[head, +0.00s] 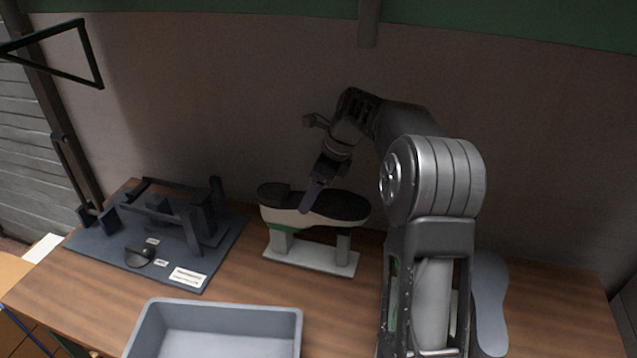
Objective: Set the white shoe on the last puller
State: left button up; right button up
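The white shoe (291,218) lies sole up on a low pale stand (310,259) with green parts, at the back middle of the table in the head view. Its dark sole faces upward. A dark frame device (180,213), seemingly the last puller, stands on a dark blue mat at the left and holds no shoe that I can see. My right arm reaches over from the right, and my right gripper (312,196) points down at the middle of the shoe, its purplish finger over the sole and side. Whether it is closed on the shoe is unclear. My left gripper is not in view.
A grey bin (217,307) stands at the front. Labels (188,277) and a small black object (139,256) lie on the mat. A dark post with a triangular handle (95,58) rises at the left. A grey sole-shaped piece (490,300) lies at the right.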

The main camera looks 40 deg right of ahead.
jog(key=shift+b+x, duration=0.6)
jog(key=shift+x, duration=2.45)
jog(key=shift+f, duration=0.15)
grip_shut()
jog(key=shift+s, duration=0.1)
